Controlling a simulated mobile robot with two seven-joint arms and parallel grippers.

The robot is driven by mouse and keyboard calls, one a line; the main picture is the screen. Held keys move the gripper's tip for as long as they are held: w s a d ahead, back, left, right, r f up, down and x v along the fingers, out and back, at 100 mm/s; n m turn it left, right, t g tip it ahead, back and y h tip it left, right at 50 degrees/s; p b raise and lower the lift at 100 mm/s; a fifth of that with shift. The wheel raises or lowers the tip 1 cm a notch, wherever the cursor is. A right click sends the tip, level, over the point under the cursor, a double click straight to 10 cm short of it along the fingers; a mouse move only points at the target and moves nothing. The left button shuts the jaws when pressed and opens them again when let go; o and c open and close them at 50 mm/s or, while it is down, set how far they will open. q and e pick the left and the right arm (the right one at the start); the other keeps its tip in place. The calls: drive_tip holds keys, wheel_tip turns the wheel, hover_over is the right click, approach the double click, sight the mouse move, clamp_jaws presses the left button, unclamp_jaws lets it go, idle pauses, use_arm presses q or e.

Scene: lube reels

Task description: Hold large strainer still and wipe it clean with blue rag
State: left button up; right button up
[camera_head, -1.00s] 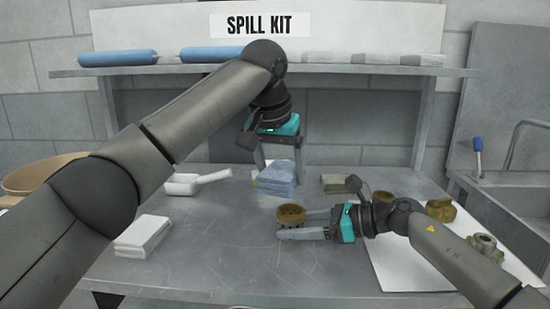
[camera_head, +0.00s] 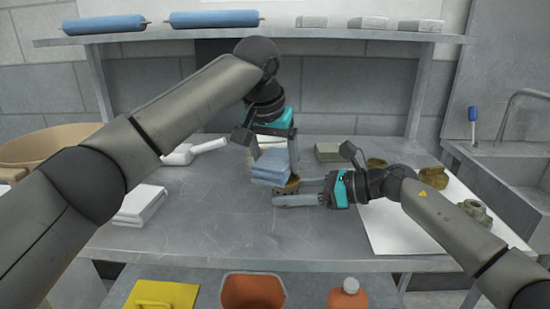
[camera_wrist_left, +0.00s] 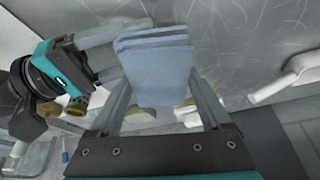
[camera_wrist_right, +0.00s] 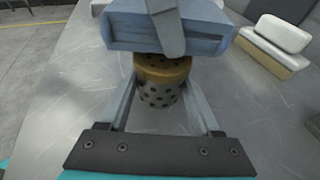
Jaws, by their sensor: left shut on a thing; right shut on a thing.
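The large strainer, a brown-rimmed cup with dark holes (camera_wrist_right: 160,82), stands between the fingers of my right gripper (camera_wrist_right: 160,100), which is shut on it at the table. In the head view the strainer (camera_head: 291,186) is mostly hidden behind the rag. The folded blue rag (camera_head: 271,166) is held by my left gripper (camera_head: 273,160), shut on it from above. In the right wrist view the rag (camera_wrist_right: 165,28) is over the strainer's top; whether they touch is unclear. The rag also shows in the left wrist view (camera_wrist_left: 155,75).
A white folded cloth stack (camera_head: 140,204) and a white-handled tool (camera_head: 195,151) lie to the left. A grey-green block (camera_head: 328,152) sits behind. Brown metal parts (camera_head: 433,177) rest on a white mat (camera_head: 395,235) at right. The table's front middle is clear.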

use_arm(q)
drive_tip(key=shift+f, duration=0.4)
